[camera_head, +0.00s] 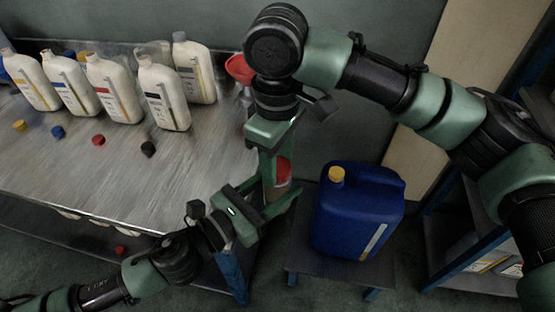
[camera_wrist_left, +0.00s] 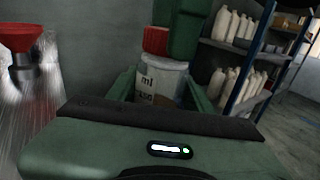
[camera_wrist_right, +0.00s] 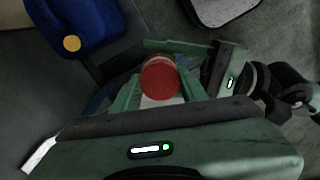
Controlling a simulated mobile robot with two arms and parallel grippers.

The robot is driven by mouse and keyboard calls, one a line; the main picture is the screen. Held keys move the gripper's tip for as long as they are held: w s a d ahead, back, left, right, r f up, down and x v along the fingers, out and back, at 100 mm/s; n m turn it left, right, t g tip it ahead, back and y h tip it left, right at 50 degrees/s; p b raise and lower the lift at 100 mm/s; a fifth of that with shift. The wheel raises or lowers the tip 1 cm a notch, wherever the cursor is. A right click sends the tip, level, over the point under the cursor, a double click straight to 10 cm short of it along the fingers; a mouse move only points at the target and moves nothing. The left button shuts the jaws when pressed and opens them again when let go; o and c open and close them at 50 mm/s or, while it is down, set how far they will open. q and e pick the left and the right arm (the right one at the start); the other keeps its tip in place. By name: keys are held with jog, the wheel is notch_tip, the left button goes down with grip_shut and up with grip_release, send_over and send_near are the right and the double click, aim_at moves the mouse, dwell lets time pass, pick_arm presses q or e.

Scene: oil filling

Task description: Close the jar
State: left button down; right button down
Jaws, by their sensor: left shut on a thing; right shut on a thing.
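The jar (camera_wrist_left: 160,78) is a clear measuring jar with an "ml" scale and brownish contents low inside. My left gripper (camera_head: 277,197) is shut on its body and holds it upright, off the table. A red lid (camera_wrist_left: 156,40) is at the jar's top; it also shows in the right wrist view (camera_wrist_right: 160,80) and the head view (camera_head: 284,171). My right gripper (camera_head: 277,168) comes from above and is shut on the lid. Lid and jar mouth look in contact, but whether the lid is seated or threaded I cannot tell. The fingers hide part of both.
A metal table (camera_head: 200,165) at left bears several white bottles (camera_head: 115,90) and loose caps (camera_head: 98,140). A red funnel (camera_head: 238,68) is at its back right. A blue canister (camera_head: 355,212) with a yellow cap stands on a low stand to the right. Shelves (camera_wrist_left: 235,55) are beyond.

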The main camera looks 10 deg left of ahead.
jog(key=m, duration=0.8)
jog(key=c, duration=0.7)
grip_release()
notch_tip(320, 180, up, 12)
